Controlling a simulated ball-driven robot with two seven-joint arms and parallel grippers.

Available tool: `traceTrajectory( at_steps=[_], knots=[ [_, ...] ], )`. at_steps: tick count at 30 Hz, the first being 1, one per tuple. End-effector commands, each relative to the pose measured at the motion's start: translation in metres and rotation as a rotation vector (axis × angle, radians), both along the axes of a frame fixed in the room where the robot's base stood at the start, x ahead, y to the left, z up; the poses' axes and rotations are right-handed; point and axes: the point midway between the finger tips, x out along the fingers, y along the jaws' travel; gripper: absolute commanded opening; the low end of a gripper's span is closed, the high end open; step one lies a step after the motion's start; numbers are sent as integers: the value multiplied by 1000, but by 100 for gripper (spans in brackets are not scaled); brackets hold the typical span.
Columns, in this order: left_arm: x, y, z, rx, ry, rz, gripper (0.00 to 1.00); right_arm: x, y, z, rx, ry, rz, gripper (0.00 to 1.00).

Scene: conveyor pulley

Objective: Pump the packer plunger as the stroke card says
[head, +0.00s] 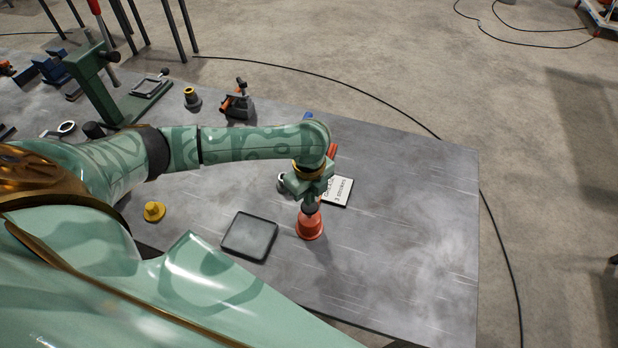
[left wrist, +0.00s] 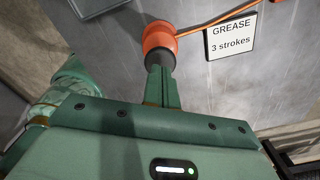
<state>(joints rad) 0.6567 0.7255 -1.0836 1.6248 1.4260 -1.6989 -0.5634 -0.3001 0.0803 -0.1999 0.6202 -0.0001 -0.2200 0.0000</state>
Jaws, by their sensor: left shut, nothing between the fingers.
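The orange-red packer (head: 310,226) stands upright on the grey bench; it also shows in the left wrist view (left wrist: 158,37). A dark part (left wrist: 159,58) sits between its orange body and my fingertips. My left gripper (head: 309,203) is shut with nothing between its fingers and points down right over the packer's top. The fingertips look against or very near the dark part; I cannot tell whether they touch. The stroke card (head: 342,190) lies flat behind the packer and reads "GREASE 3 strokes" in the left wrist view (left wrist: 231,40). My right gripper is not in view.
A shallow dark tray (head: 227,250) lies left of the packer, and a yellow part (head: 153,211) farther left. A green press (head: 98,85) and a small dark clamp-like tool (head: 238,104) stand at the back left. The bench's right side is clear.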

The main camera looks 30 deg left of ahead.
Motion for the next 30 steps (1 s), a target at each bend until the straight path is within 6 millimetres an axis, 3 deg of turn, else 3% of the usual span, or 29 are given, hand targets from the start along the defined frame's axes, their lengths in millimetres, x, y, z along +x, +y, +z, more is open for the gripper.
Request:
traceTrajectory(
  at_steps=[11, 30],
  knots=[
    [0, 0, -1, 0, 0, 0, 0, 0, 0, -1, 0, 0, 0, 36],
    [0, 0, -24, 0, 0, 1, 0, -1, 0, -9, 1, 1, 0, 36]
  ],
)
